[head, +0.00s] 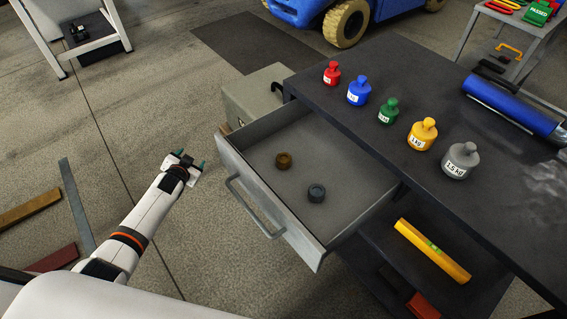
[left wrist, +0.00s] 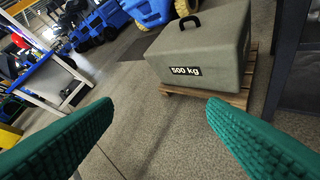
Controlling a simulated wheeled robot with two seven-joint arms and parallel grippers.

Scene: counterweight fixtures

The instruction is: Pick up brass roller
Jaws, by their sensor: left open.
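The brass roller (head: 284,160), a small brown cylinder, stands in the open grey drawer (head: 318,253), toward its left side. A dark grey roller (head: 316,193) stands near it, a little to the right and closer to me. My left gripper (head: 190,160) is open and empty, outside the drawer to the left of its front panel. The rollers do not show in the left wrist view. My right gripper is not in view.
The dark bench top (head: 430,75) carries several coloured weights and a blue cylinder (head: 510,103). The drawer handle (head: 250,208) sticks out toward my arm. A 500 kg block (left wrist: 195,50) sits on a pallet beyond the drawer. A yellow level (head: 432,250) lies on the lower shelf.

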